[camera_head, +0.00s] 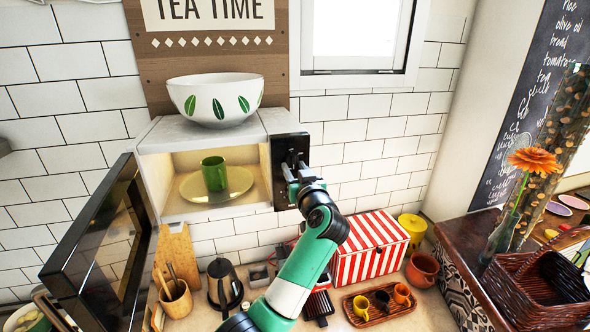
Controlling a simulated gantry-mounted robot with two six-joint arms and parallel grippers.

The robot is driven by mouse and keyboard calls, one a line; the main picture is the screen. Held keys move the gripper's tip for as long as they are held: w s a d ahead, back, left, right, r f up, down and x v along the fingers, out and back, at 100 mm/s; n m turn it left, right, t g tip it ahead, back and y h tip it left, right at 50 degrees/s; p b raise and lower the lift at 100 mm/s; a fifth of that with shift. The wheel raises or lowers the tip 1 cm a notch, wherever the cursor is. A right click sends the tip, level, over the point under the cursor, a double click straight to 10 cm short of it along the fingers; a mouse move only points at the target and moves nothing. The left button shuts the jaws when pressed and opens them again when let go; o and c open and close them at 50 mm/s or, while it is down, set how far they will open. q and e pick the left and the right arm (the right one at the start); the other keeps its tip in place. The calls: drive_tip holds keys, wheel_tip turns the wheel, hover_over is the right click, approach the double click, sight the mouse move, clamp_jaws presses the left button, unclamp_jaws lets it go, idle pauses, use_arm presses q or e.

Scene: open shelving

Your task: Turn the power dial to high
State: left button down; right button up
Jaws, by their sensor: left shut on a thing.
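A white microwave (165,130) stands in the upper middle with its dark door (100,240) swung wide open to the left. A green mug (214,173) stands on the yellowish turntable plate (240,186) inside the lit cavity. The black control panel (291,148) is on the microwave's right side. My left gripper (290,171) is at this panel, shut on what seems to be the power dial. The dial is hidden by the gripper, so its setting cannot be read. My right gripper is not in view.
A white bowl with green leaves (217,100) sits on top of the microwave. Below are a kettle (223,285), a utensil cup (175,298), a red-striped box (368,248), a tray with small cups (378,302) and an orange pot (422,269). A wicker basket (520,295) is at right.

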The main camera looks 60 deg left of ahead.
use_arm(q)
drive_tip(key=shift+c, duration=2.1)
unclamp_jaws()
drive_tip(key=shift+d, duration=0.15)
drive_tip(key=b+v, duration=0.2)
drive_tip(key=v, duration=0.9)
drive_tip(key=shift+d, duration=0.2)
drive_tip(key=shift+s, duration=0.1)
